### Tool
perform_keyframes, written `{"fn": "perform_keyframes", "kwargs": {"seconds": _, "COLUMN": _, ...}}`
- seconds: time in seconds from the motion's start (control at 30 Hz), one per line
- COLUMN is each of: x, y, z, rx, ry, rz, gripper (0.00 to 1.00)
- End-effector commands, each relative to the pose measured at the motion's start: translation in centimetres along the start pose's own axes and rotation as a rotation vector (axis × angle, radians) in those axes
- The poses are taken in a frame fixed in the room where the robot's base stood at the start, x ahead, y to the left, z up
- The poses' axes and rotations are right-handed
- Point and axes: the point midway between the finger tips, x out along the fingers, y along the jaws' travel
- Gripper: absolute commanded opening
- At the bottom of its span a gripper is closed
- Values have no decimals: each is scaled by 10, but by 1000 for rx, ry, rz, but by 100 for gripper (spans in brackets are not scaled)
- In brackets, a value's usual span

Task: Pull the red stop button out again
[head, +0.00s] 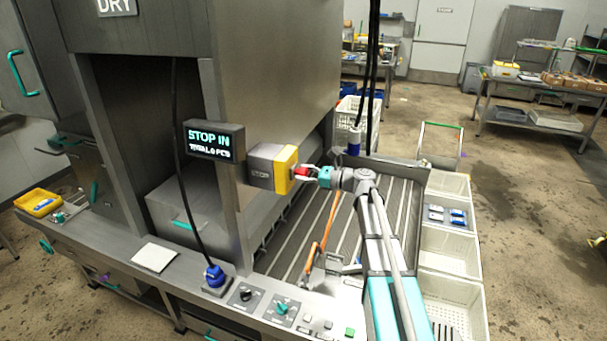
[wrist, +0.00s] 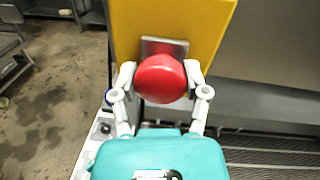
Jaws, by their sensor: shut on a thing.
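The red stop button (wrist: 161,79) is a round red knob on the yellow face of a box (wrist: 200,20). In the head view the red button (head: 301,172) sticks out from the yellow and grey box (head: 287,168) on the machine's post. My gripper (wrist: 161,84) has one white finger on each side of the knob and is shut on it. In the head view my gripper (head: 305,173) meets the button from the right. The display (head: 214,141) beside the box reads "STOP IN".
A conveyor bed with slats (head: 300,235) lies below my arm. A front panel holds a black knob (head: 245,295), a teal knob (head: 281,308) and a blue plug (head: 214,276). White crates (head: 450,250) stand at the right. Black cables hang behind my gripper.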

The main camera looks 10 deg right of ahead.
Motion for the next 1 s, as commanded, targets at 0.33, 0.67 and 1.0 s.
{"fn": "perform_keyframes", "kwargs": {"seconds": 0.33, "x": -16, "y": 2, "z": 0, "rx": 0, "ry": 0, "rz": 0, "gripper": 0}}
{"fn": "perform_keyframes", "kwargs": {"seconds": 0.67, "x": -17, "y": 2, "z": 0, "rx": 0, "ry": 1, "rz": 0, "gripper": 83}}
{"fn": "perform_keyframes", "kwargs": {"seconds": 1.0, "x": -16, "y": 1, "z": 0, "rx": 0, "ry": 0, "rz": 0, "gripper": 95}}
